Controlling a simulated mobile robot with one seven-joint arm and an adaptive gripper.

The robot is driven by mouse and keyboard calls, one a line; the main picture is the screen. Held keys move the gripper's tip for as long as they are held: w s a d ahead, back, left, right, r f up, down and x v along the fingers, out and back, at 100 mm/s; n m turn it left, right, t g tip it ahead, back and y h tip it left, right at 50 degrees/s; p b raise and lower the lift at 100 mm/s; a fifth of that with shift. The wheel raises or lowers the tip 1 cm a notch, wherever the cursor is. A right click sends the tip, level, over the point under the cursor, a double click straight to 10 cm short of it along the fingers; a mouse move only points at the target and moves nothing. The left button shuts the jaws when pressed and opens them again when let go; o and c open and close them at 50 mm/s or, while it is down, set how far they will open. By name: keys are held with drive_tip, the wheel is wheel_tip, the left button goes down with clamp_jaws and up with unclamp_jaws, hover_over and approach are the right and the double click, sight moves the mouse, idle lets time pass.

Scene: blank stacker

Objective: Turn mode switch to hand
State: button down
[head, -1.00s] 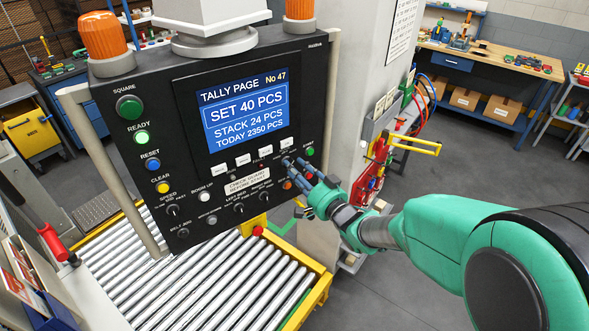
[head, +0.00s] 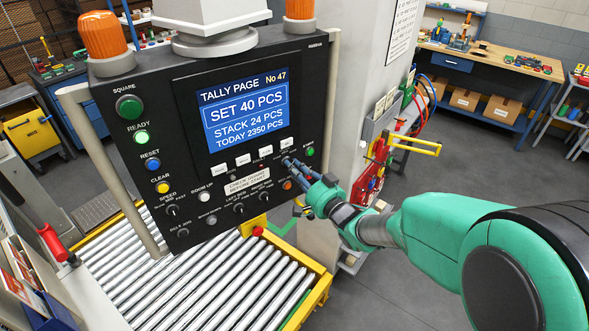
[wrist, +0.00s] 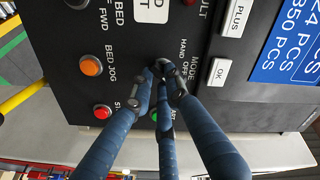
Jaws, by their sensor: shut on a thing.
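The black control panel (head: 130,95) fills the middle of the head view. The mode switch sits at its lower right; in the wrist view it is a small dark knob (wrist: 160,67) beside the labels MODE, HAND and OFF. My gripper (head: 288,163) has its blue-grey fingers at this switch. In the wrist view my gripper (wrist: 163,75) is shut on the knob, with fingertips on both sides of it. The fingertips hide most of the knob, so I cannot tell which position it points to.
An orange BED JOG button (wrist: 91,65) and a red button (wrist: 102,112) lie close to my fingers. A green button (head: 310,152) is just right of them. A roller conveyor (head: 200,290) runs below the panel. Red and yellow fittings (head: 375,165) stand to the right.

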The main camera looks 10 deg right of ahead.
drive_tip(key=shift+f+n+b, duration=0.15)
drive_tip(key=shift+n+b, duration=0.15)
drive_tip(key=shift+r+n+b, duration=0.15)
drive_tip(key=shift+n+b, duration=3.55)
drive_tip(key=shift+n, duration=0.6)
drive_tip(key=shift+r+n+b, duration=0.15)
drive_tip(key=shift+n+b, duration=3.5)
drive_tip(key=shift+n, duration=0.65)
drive_tip(key=c, duration=1.7)
unclamp_jaws()
drive_tip(key=shift+r, duration=0.1)
drive_tip(key=shift+s, duration=0.15)
